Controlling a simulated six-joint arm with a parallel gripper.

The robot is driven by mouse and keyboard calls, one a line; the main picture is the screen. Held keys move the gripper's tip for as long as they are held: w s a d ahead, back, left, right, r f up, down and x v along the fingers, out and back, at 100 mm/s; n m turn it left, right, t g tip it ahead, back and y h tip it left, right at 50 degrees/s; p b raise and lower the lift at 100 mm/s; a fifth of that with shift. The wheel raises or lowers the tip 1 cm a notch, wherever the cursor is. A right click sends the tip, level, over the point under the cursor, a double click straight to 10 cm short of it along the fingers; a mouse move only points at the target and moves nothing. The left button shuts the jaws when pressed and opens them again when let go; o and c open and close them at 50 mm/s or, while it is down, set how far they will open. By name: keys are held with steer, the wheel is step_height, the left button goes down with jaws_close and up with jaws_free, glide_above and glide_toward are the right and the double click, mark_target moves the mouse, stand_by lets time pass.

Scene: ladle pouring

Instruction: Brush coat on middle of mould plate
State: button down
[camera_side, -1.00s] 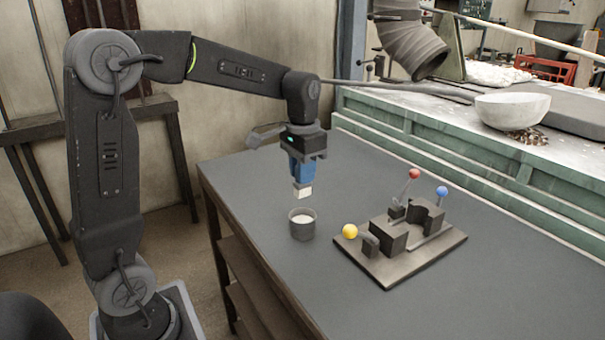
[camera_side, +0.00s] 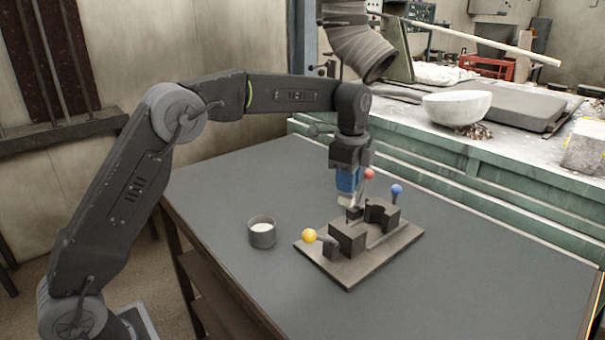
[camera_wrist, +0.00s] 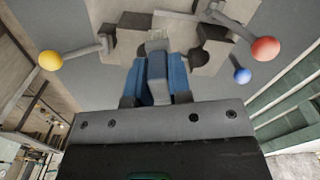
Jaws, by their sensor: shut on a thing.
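The mould plate (camera_side: 350,272) is a flat brown base on the table, bearing dark mould blocks (camera_side: 348,236) and levers with a yellow ball (camera_side: 309,236), a red ball (camera_side: 369,174) and a blue ball (camera_side: 397,189). My gripper (camera_side: 348,190), with blue fingers, is shut on a brush whose pale tip (camera_side: 345,201) points down at the blocks. In the wrist view the pale brush tip (camera_wrist: 158,45) shows beyond the blue fingers, over the middle of the plate between the blocks. I cannot tell if it touches. A grey cup (camera_side: 262,238) with white coat stands left of the plate.
The dark table (camera_side: 240,190) is clear around the cup and plate. Behind it a green-edged bench (camera_side: 470,160) carries a white bowl (camera_side: 457,107). A ribbed duct (camera_side: 362,52) hangs at the back, above and behind my gripper.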

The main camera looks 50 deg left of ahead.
steer(key=shift+w+d+f+m, duration=0.4)
steer(key=shift+d+f+m, duration=0.25)
steer(key=shift+f, duration=0.45)
steer(key=shift+w+d+f+m, duration=0.4)
steer(key=shift+d+f+m, duration=0.25)
steer(key=shift+f, duration=0.5)
steer(key=shift+w+d+f+m, duration=0.45)
steer(key=shift+d+f, duration=0.25)
steer(key=shift+f, duration=0.4)
steer(key=shift+f, duration=0.65)
steer(key=shift+s, duration=0.2)
steer(key=shift+s, duration=0.5)
steer(key=shift+w, duration=1.3)
steer(key=shift+s+f, duration=0.1)
steer(key=shift+s, duration=1.25)
steer(key=shift+w, duration=0.15)
